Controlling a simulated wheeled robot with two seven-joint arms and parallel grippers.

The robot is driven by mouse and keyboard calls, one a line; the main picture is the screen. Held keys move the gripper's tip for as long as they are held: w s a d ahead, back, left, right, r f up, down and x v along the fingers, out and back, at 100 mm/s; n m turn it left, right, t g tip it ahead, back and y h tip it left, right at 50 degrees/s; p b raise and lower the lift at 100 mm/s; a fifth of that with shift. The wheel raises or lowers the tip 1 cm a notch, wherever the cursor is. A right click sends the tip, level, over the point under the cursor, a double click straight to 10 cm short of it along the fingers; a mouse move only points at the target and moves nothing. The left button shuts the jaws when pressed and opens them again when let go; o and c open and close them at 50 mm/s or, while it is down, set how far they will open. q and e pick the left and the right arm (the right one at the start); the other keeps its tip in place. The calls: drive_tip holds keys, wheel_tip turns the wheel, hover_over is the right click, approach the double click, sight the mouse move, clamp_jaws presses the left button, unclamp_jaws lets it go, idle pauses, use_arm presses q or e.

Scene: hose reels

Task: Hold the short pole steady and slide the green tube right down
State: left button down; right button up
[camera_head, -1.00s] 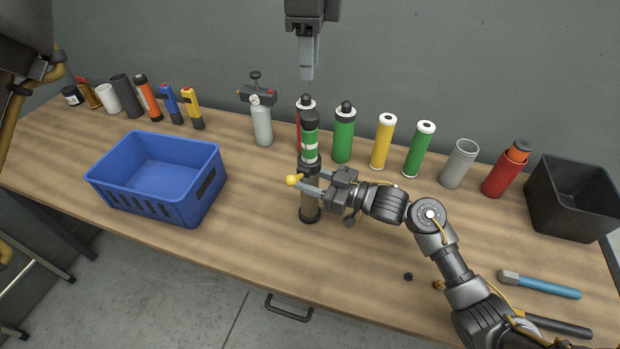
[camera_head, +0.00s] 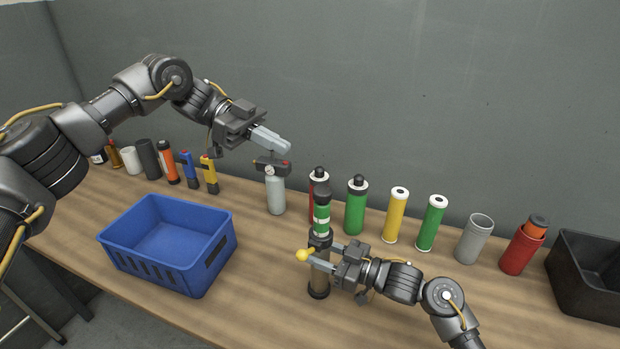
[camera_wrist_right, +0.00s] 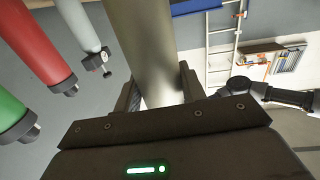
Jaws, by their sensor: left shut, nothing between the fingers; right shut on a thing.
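The short pole (camera_head: 319,279) stands upright on the wooden table, grey-brown with a dark foot. The green tube (camera_head: 321,224), with a pale band and black top, sits around its upper part, above a dark collar (camera_head: 320,241). My right gripper (camera_head: 319,256) is shut on the pole just below the collar. In the right wrist view the pole (camera_wrist_right: 148,50) runs between the fingers; the tube cannot be made out there. My left gripper (camera_head: 271,140) is shut and empty, up and left of the tube, above the grey gas cylinder (camera_head: 275,194).
A yellow ball (camera_head: 303,255) shows by the right fingertips. Behind the pole stand red (camera_head: 314,205), green (camera_head: 356,207) and yellow (camera_head: 396,216) cylinders close together. A blue crate (camera_head: 170,245) is at left, a black bin (camera_head: 590,275) at far right. The table between crate and pole is clear.

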use_arm(q)
drive_tip(key=a+h, duration=0.1)
drive_tip(key=a, duration=0.2)
hover_over(322, 215)
drive_tip(key=w+a, duration=0.2)
wheel_tip(322, 215, down, 4)
wheel_tip(322, 215, down, 2)
drive_tip(key=shift+w+a+f+t, duration=0.1)
drive_tip(key=shift+a+t, duration=0.05)
drive_tip(key=shift+t, duration=0.15)
wheel_tip(322, 215, down, 8)
drive_tip(key=shift+f, duration=0.4)
